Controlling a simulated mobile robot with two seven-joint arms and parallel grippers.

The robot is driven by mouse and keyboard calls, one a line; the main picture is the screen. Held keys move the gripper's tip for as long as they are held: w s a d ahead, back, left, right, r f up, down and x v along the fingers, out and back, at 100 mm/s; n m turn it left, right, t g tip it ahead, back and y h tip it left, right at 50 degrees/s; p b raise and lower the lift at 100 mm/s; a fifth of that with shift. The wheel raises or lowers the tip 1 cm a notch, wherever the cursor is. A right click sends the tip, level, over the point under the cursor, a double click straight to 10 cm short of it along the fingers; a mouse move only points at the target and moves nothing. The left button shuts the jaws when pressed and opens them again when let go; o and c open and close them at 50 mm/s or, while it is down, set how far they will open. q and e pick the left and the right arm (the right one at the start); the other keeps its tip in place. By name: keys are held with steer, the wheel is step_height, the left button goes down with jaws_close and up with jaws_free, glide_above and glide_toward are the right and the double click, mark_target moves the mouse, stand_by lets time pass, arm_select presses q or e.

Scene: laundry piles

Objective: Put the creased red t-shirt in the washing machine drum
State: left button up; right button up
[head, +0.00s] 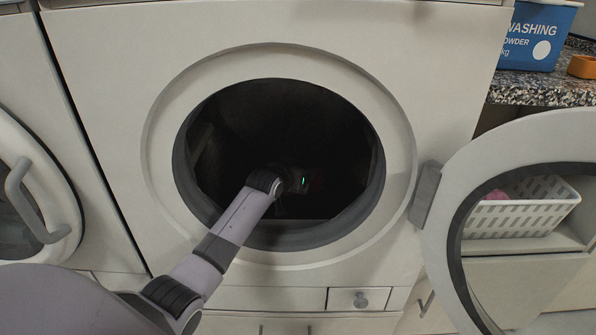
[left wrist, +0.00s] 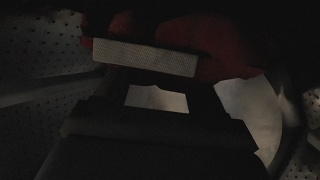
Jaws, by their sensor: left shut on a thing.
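The washing machine drum (head: 270,125) is dark inside, seen through the round opening of the white machine. My left arm reaches in through the opening, and my left gripper (head: 295,182) is inside the drum, hard to make out in the head view. In the left wrist view the red t-shirt (left wrist: 225,42) shows dimly at my left gripper's fingers (left wrist: 150,58), which are shut on it. My right gripper is not in view.
The machine's round door (head: 450,165) stands open at the right. A white basket (head: 525,212) with something pink sits on a shelf behind it. A blue washing powder box (head: 535,40) and an orange item (head: 582,67) stand on the speckled counter. Another machine (head: 40,190) is at the left.

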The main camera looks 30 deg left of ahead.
arm_select(q)
steer(key=o, duration=1.1)
steer(key=shift+f, duration=0.15)
steer(key=shift+r, duration=0.2)
steer(key=shift+s+r, duration=0.1)
steer(key=shift+s, duration=0.05)
steer(key=p+v, duration=0.5)
steer(key=v, duration=0.6)
steer(key=shift+s+d, duration=0.15)
steer(key=shift+s, duration=0.15)
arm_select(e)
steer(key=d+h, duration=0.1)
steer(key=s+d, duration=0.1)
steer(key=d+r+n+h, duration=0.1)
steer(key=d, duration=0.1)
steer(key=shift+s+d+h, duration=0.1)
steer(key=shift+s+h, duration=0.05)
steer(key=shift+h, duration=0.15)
